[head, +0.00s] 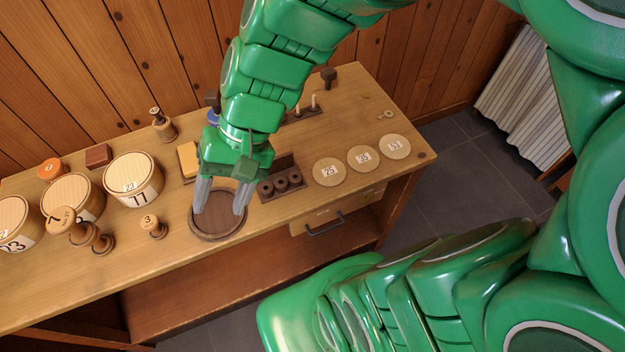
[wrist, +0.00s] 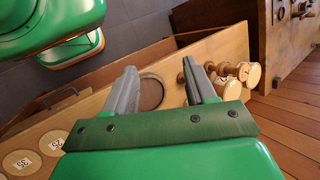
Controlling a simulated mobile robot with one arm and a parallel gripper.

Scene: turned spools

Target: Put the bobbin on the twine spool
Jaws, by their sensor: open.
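My gripper (head: 221,196) is open and empty, its two grey fingers pointing down over a round dark wooden dish (head: 217,232) on the bench. In the wrist view my gripper (wrist: 160,73) also stands apart-jawed, with the dish (wrist: 151,93) beyond it. A small wooden spool marked 3 (head: 152,226) stands left of the dish. Farther left, a tipped or raised wooden spool (head: 62,221) and another turned spool (head: 103,242) overlap. I cannot tell which of these is the bobbin or the twine spool.
Large round numbered drums (head: 133,181) line the left of the bench. A yellow block (head: 188,159) is behind my gripper. Bare wood lies at the bench's front left.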

